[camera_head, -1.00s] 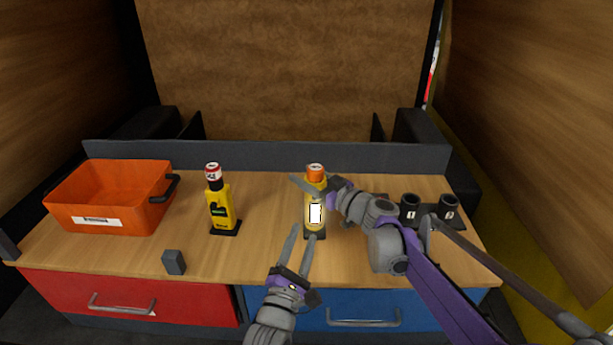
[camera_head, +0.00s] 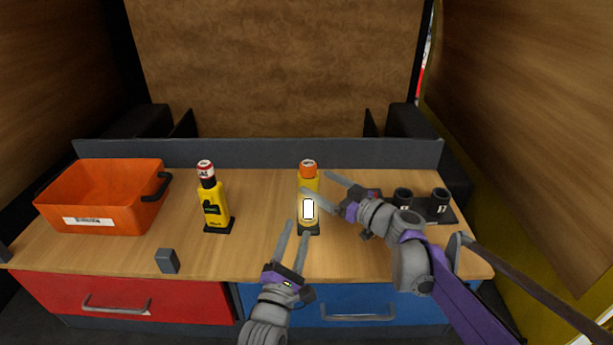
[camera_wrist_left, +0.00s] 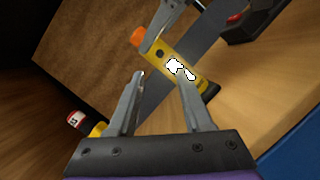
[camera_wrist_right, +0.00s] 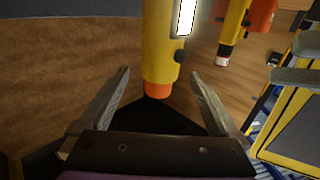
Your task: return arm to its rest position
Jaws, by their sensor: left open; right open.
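An orange bin (camera_head: 108,198) with a dark handle sits at the bench's left. A small grey block (camera_head: 167,261) is near the front edge. A dark holder with black cups (camera_head: 438,205) stands at the right, behind my right arm. Red (camera_head: 180,303) and blue (camera_head: 400,309) drawers are below.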

